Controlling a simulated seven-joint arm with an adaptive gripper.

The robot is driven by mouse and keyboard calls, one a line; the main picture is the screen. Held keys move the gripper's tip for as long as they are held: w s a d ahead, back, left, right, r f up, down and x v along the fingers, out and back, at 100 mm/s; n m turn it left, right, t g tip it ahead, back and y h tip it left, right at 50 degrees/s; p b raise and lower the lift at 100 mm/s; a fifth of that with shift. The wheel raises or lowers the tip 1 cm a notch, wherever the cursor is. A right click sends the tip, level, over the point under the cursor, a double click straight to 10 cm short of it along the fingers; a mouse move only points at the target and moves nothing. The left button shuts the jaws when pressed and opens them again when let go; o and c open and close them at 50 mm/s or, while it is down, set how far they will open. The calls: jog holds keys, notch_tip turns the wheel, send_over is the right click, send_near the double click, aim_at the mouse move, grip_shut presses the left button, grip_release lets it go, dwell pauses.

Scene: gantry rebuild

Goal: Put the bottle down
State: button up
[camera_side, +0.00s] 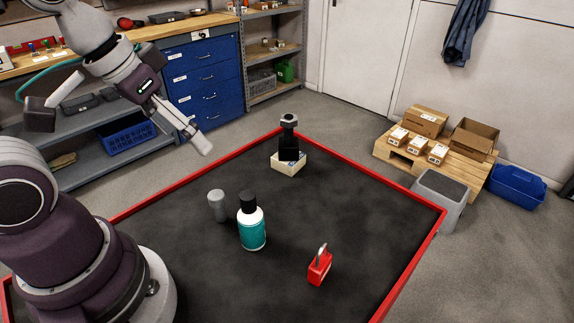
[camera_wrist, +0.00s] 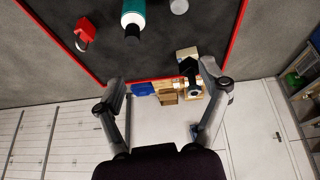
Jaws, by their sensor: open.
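The bottle, white and teal with a black cap (camera_side: 252,230), stands upright on the black mat (camera_side: 345,205) near its middle. In the wrist view the bottle (camera_wrist: 133,14) is at the top edge, partly cut off. My gripper (camera_wrist: 163,79) is open, with its two fingers spread wide and nothing between them. In the side view my arm is raised at the upper left, well apart from the bottle.
A grey cylinder (camera_side: 217,206) stands just left of the bottle. A red padlock (camera_side: 319,268) is to the right front. A dark bolt-like object (camera_side: 288,134) stands on a pale box (camera_side: 288,166) near the back corner. A red border (camera_side: 408,262) edges the mat.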

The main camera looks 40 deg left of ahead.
notch_tip(320, 180, down, 7)
jog(key=a+n+g+h, duration=0.2)
jog(key=n+g+h, duration=0.2)
jog(key=n, duration=0.4)
jog(key=n+t+h, duration=0.5)
jog(key=n+h, duration=0.3)
jog(key=n, duration=0.6)
send_near(250, 220)
jog(key=x, duration=0.3)
jog(key=a+f+x, duration=0.1)
jog(key=x, duration=0.2)
jog(key=w+f+x, duration=0.1)
jog(key=x, duration=0.3)
jog(key=shift+a, duration=0.1)
jog(key=c, duration=1.3)
notch_tip(250, 220, up, 9)
jog(key=shift+r, duration=0.2)
jog(key=d+f, duration=0.4)
jog(key=w+d, duration=0.2)
jog(key=w, duration=0.2)
jog(key=w+d+f, duration=0.1)
jog(key=w, duration=0.4)
jog(key=w+d, duration=0.2)
jog(key=w, duration=0.3)
jog(key=shift+d+f, duration=0.25)
jog(key=shift+d, duration=0.1)
jog(key=shift+w+d, duration=0.15)
jog(key=shift+w, duration=0.2)
jog(key=shift+w+f, duration=0.1)
jog(key=shift+f, duration=1.7)
